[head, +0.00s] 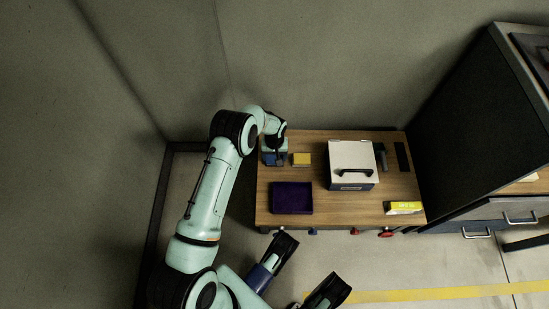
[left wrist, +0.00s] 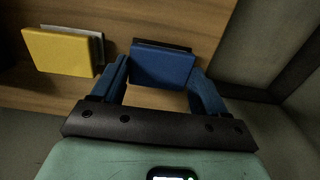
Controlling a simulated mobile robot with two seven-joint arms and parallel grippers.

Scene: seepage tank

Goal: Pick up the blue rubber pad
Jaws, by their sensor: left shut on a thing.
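The blue rubber pad (left wrist: 162,66) is a flat dark-blue block between the two blue fingers of my left gripper (left wrist: 160,88) in the left wrist view. The gripper is shut on it. A thin dark edge shows behind the pad. In the head view my left gripper (head: 275,158) is over the back left corner of the wooden table, and the pad is hard to tell from the blue fingers there. I cannot tell whether the pad touches the table.
On the table (head: 315,222) are a yellow block (head: 301,159) just right of my left gripper, a purple tray (head: 292,198) in front, a white-lidded case (head: 351,164) and a yellow-white box (head: 403,208). A dark cabinet (head: 470,130) stands at right.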

